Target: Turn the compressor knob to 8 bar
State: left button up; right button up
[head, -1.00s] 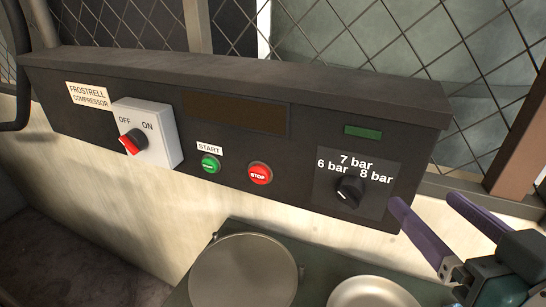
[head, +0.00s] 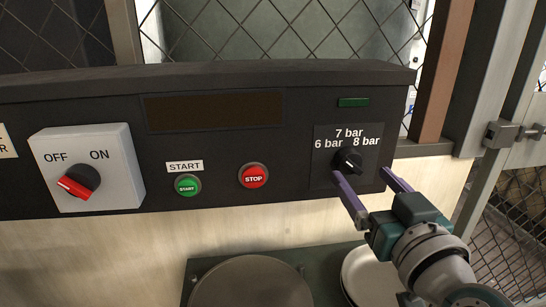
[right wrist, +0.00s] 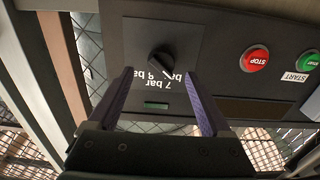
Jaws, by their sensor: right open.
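The black compressor knob (head: 348,161) sits on a dark square plate at the right end of the control panel, below the labels "6 bar", "7 bar" and "8 bar". In the right wrist view the knob (right wrist: 163,59) shows just beyond and between the open fingertips (right wrist: 156,72), not gripped, with the labels upside down. My left gripper is out of view.
The panel (head: 225,185) also carries a red STOP button (head: 253,175), a green START button (head: 188,185) and a red OFF/ON switch (head: 77,182). A round lid (head: 252,283) and a pale bowl (head: 368,275) are below. Wire mesh stands behind.

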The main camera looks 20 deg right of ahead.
aim_at(355, 168)
jog(key=shift+x, duration=2)
grip_shut()
